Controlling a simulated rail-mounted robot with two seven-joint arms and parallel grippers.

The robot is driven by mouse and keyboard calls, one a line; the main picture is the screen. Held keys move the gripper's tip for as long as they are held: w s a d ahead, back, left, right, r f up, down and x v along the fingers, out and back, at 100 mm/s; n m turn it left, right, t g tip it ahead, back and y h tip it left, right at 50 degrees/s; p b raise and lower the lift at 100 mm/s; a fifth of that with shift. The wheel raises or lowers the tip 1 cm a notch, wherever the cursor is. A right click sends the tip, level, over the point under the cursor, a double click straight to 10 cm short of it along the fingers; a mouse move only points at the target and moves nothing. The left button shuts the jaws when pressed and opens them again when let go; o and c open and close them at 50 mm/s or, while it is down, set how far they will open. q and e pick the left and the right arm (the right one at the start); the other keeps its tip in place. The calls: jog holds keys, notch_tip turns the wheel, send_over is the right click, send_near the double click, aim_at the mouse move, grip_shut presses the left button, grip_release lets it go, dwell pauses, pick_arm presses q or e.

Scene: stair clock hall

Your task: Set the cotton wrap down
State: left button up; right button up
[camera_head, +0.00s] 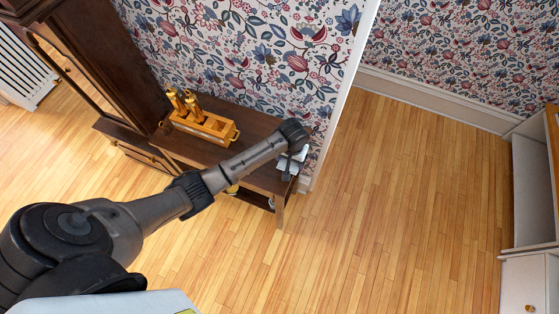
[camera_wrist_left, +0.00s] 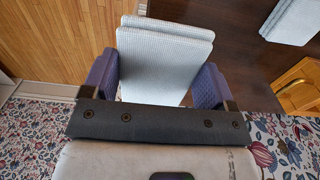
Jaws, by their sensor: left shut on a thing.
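A pale, folded cloth, which I take as the cotton wrap (camera_wrist_left: 165,60), sits between the purple fingers of my left gripper (camera_wrist_left: 155,82) in the left wrist view. The fingers are shut on its two sides. In the head view my left gripper (camera_head: 287,172) hangs at the right end of the dark wooden table (camera_head: 255,178), and white material shows beside it, partly hidden by the wrist. I cannot tell whether the held wrap touches the table top. My right gripper is not in view.
A second pale folded cloth (camera_wrist_left: 291,20) lies on the dark table in the left wrist view. A yellow wooden caddy (camera_head: 205,128) with gold cylinders (camera_head: 183,102) stands at the table's left. A flowered wall (camera_head: 260,50) backs the table. Wooden floor (camera_head: 400,200) is clear to the right.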

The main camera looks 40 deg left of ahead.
pick_arm(q)
jog(key=a+f, duration=0.2)
jog(key=a, duration=0.1)
jog(key=s+a, duration=0.1)
jog(key=shift+a+f, duration=0.2)
jog(key=shift+f, duration=0.2)
jog(key=shift+f+b, duration=0.6)
jog(key=shift+f, duration=1.4)
jog(key=shift+f, duration=0.15)
jog(key=o, duration=0.8)
jog(key=shift+r+p, duration=1.2)
jog(key=shift+r, duration=4.95)
jog(key=s+d+f+m+t, duration=0.15)
jog(key=s+d, duration=0.25)
jog(key=s, duration=0.4)
jog(key=s+d+m, duration=0.3)
jog(key=s+d, duration=0.1)
jog(key=s, duration=0.4)
jog(key=s+r+m+t, duration=0.1)
jog(key=s+r+t, duration=0.1)
jog(key=s+r, duration=0.4)
jog(key=s, duration=0.5)
jog(key=shift+s+d, duration=0.15)
jog(key=shift+d, duration=0.25)
